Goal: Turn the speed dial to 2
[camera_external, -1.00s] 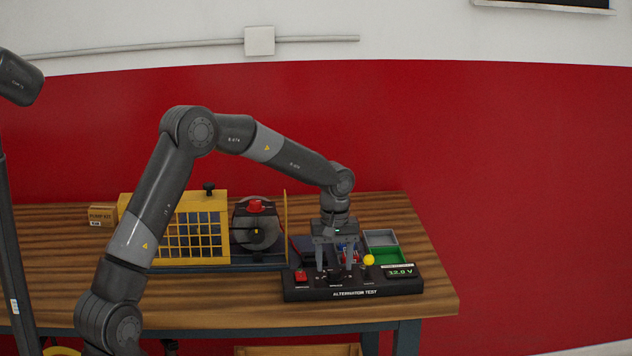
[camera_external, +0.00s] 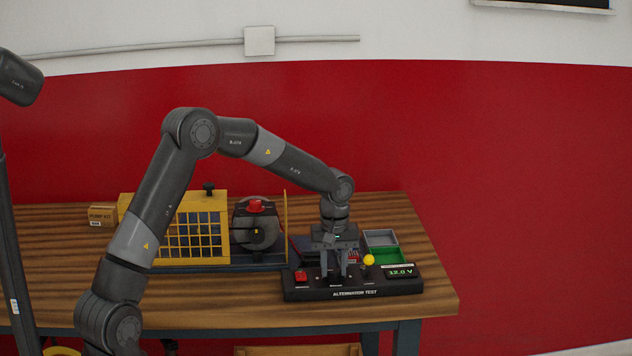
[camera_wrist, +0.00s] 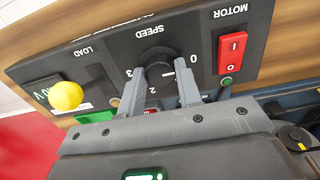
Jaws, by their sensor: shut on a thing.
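The black speed dial (camera_wrist: 160,66) sits under the SPEED label on the black alternator test panel (camera_wrist: 95,52). The panel also shows in the external view (camera_external: 300,294). My gripper (camera_wrist: 163,80) is shut on the dial, one finger on either side; in the external view my gripper (camera_external: 336,276) reaches straight down onto the panel and hides most of the dial. In the wrist view, 0 shows right of the dial, 3 left and 2 below. A white mark on the dial lies by the right finger, on the side between 0 and 2. Its exact reading is unclear.
A red motor switch (camera_wrist: 232,52) is close beside the right finger. A yellow load knob (camera_wrist: 66,96) and a 12.0 V display (camera_external: 400,272) are on the other side. Behind the panel stand bins (camera_external: 381,238) and a yellow-caged machine (camera_external: 195,230).

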